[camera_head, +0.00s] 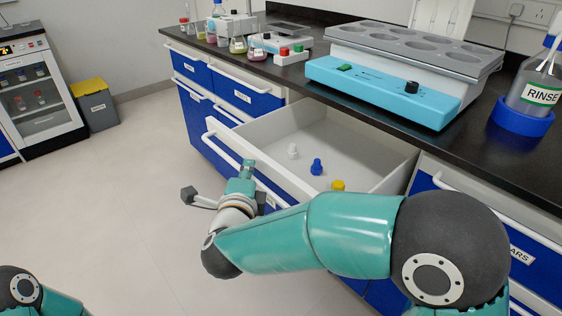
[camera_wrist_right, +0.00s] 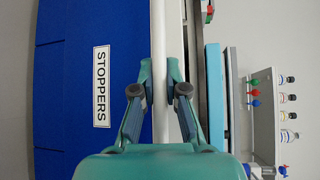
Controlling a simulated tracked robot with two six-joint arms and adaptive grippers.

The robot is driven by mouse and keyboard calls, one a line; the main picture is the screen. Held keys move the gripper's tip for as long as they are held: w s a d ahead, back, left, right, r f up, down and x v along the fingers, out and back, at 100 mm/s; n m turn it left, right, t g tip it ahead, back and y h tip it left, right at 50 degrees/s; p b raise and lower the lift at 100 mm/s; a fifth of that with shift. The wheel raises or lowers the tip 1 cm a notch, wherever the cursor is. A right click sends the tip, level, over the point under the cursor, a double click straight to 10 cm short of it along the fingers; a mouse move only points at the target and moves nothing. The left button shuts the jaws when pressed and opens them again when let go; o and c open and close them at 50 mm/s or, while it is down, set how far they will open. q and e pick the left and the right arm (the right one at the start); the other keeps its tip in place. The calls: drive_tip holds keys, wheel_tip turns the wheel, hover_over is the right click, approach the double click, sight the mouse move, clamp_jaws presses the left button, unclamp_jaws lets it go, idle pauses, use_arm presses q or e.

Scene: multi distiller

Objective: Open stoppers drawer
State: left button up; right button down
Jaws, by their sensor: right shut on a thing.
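The stoppers drawer (camera_head: 268,124) stands pulled out from the bench in the head view, its white inside showing. A white stopper (camera_head: 293,151), a blue stopper (camera_head: 317,166) and a yellow stopper (camera_head: 338,185) stand in it, the yellow one partly hidden by my arm. Its white bar handle (camera_head: 226,150) runs along the front. My right gripper (camera_head: 247,167) is shut on this handle. In the right wrist view, the fingers (camera_wrist_right: 160,68) sit on both sides of the handle bar, beside the blue front with its STOPPERS label (camera_wrist_right: 102,86). My left gripper is out of view.
A blue-and-grey device (camera_head: 400,85) and a RINSE bottle (camera_head: 540,85) stand on the black benchtop. Flasks and small instruments (camera_head: 238,45) stand further back. Closed blue drawers (camera_head: 240,93) flank the open one. The floor (camera_head: 110,190) on the left is clear.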

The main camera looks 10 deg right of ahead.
drive_tip(key=s+a, duration=0.2)
drive_tip(key=a, duration=0.3)
drive_tip(key=shift+s+a+r, duration=0.1)
drive_tip(key=shift+s, duration=0.3)
drive_tip(key=c, duration=1.2)
unclamp_jaws()
